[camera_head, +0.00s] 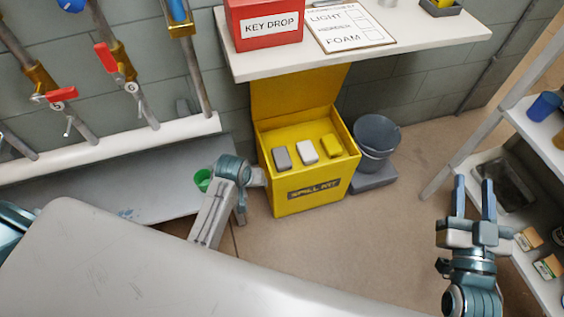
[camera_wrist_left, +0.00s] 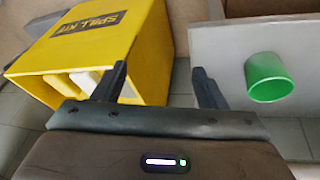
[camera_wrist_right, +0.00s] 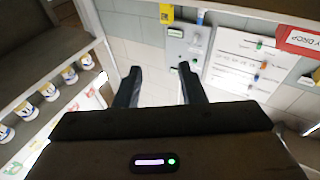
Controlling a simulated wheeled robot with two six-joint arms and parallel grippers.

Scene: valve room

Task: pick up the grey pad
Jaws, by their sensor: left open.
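The grey pad (camera_head: 282,158) lies at the left end of a row of pads in the open yellow spill kit box (camera_head: 305,199). A white pad (camera_head: 307,150) is in the middle and a yellow pad (camera_head: 332,146) at the right. My left gripper (camera_wrist_left: 160,82) is open and empty, left of the box in the head view, where its fingers are hard to see. My right gripper (camera_head: 474,198) is open and empty, by the shelf, away from the box.
A green cup (camera_head: 203,180) stands on the grey bench left of the box. A grey bucket (camera_head: 376,138) stands to its right. A white shelf (camera_head: 349,39) with a red key drop box (camera_head: 265,27) is above and behind. Floor in front is clear.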

